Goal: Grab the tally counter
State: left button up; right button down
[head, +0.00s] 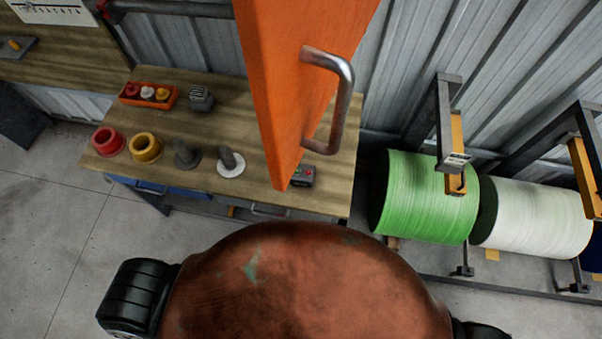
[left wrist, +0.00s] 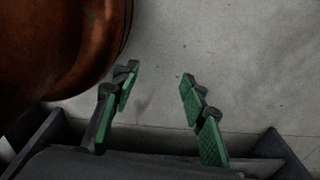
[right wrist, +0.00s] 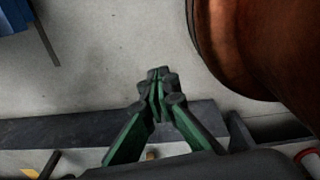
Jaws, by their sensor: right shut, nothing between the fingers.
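A small grey metallic block-like device (head: 201,98), which looks like the tally counter, stands at the back of the wooden workbench (head: 222,117), right of an orange tray. It is too small to make out any dial. My left gripper (left wrist: 158,78) is open and empty above bare floor in the left wrist view. My right gripper (right wrist: 158,74) is shut with nothing in it, also over the floor. Neither gripper shows in the head view, and neither wrist view shows the device.
An orange door panel (head: 285,80) with a metal handle (head: 344,95) hangs over the bench's right part, near a small button box (head: 303,175). The orange tray (head: 133,99), a red ring (head: 108,141), a yellow ring (head: 145,147) and dark pegs share the bench. Green (head: 425,197) and white rolls (head: 535,215) stand right.

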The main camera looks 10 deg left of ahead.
aim_at(304, 176)
jog(key=z, duration=3)
jog(key=k, duration=2.15)
jog(key=u, duration=2.3)
jog(key=i, duration=0.5)
jog(key=z, duration=0.05)
